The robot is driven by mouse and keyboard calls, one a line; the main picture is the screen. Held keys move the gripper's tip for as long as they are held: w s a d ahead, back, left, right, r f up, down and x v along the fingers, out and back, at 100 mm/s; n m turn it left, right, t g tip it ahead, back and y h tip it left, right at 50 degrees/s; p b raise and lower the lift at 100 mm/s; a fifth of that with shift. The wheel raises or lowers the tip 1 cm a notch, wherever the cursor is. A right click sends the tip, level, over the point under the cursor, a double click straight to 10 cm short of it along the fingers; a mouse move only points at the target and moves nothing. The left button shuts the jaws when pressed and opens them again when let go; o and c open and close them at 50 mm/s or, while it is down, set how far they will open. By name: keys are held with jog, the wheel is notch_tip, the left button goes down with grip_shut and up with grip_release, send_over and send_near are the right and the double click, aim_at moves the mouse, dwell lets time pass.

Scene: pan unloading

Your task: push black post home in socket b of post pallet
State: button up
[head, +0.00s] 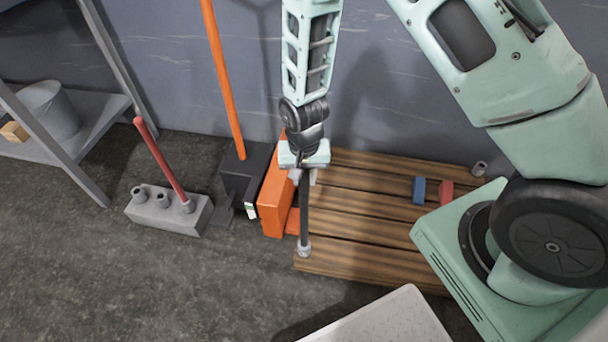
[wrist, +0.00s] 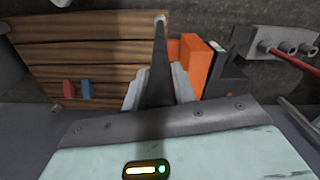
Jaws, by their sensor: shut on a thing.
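My gripper (head: 304,174) is shut on the black post (head: 304,215), near its upper part. The post stands about upright over the front left corner of the wooden post pallet (head: 355,228). Its lower end meets a small grey socket (head: 304,251) there; how deep it sits I cannot tell. In the wrist view the post (wrist: 160,60) runs away from my gripper (wrist: 160,92) to a pale ring at its far end. Another grey socket (head: 479,169) stands empty at the pallet's far right. No socket letters are readable.
A blue block (head: 419,190) and a red block (head: 446,191) lie on the pallet. An orange box (head: 274,200) stands close left of the post. A grey block (head: 168,212) holds a red post. A shelf with a bucket (head: 50,110) is far left. The front floor is mostly clear.

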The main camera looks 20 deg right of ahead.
jog(key=shift+f, duration=0.1)
jog(key=o, duration=1.1)
notch_tip(320, 180, up, 17)
jog(key=p, duration=0.3)
jog(key=shift+r, duration=0.2)
jog(key=s+a+r+n, duration=0.3)
jog(key=s+r+n, duration=0.3)
jog(key=s, duration=0.4)
jog(key=s+a+r+n, duration=0.3)
jog(key=s+r+n, duration=0.3)
jog(key=s, duration=0.4)
jog(key=shift+y, duration=0.3)
notch_tip(320, 180, up, 14)
jog(key=p, duration=1.4)
jog(key=shift+r, duration=0.2)
